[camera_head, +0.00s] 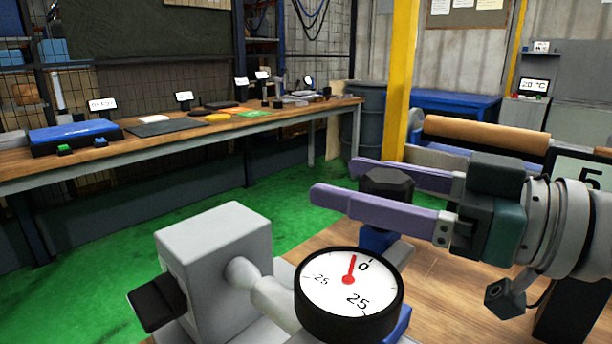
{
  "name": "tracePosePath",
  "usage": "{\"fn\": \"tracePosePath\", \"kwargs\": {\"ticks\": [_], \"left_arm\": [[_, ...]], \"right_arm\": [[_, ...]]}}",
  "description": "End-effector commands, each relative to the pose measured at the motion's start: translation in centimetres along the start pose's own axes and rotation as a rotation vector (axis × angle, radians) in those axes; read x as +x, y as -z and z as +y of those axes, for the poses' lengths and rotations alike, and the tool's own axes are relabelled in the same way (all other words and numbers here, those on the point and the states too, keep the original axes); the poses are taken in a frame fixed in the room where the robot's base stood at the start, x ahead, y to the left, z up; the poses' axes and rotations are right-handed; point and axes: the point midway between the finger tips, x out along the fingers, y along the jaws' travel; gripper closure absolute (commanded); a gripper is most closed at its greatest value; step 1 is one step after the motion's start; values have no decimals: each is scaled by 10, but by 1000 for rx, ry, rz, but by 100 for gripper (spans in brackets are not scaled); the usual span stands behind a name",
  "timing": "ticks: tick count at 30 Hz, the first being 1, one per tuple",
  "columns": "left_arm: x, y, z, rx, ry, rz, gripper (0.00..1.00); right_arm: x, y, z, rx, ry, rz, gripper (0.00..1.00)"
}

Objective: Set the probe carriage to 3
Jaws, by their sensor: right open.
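A round dial gauge (349,295) with a black rim, white face and red needle is at the bottom centre. Its needle points close to 0. It joins a grey block (215,250) with a black knob (157,302) on its left side. Behind the dial, a black faceted knob (386,184) stands above a blue part (378,239). I cannot tell which part is the probe carriage. My right gripper (336,180) reaches in from the right with two purple fingers, open. The black faceted knob shows between them; contact is unclear. My left gripper is not in view.
A sign with a partly cut-off 5 (590,174) is at the right edge. A tan roller (485,135) lies behind my right gripper. A yellow post (401,70) stands behind. A long workbench (230,131) runs along the back left, with green floor (290,210) before it.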

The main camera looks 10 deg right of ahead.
Motion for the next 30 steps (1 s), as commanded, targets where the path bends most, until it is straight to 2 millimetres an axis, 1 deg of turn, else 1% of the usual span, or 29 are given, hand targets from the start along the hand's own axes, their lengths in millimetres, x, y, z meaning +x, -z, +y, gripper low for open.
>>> {"fn": "tracePosePath", "kwargs": {"ticks": [1,4,12,14,30], "left_arm": [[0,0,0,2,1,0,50],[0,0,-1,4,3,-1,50],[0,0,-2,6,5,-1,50],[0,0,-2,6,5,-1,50],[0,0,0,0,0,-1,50]], "right_arm": [[5,1,0,0,1,2,16],[10,1,0,-1,2,1,16],[11,0,0,0,1,-1,16],[11,0,0,0,1,-1,22],[11,0,0,-1,1,0,82]]}}
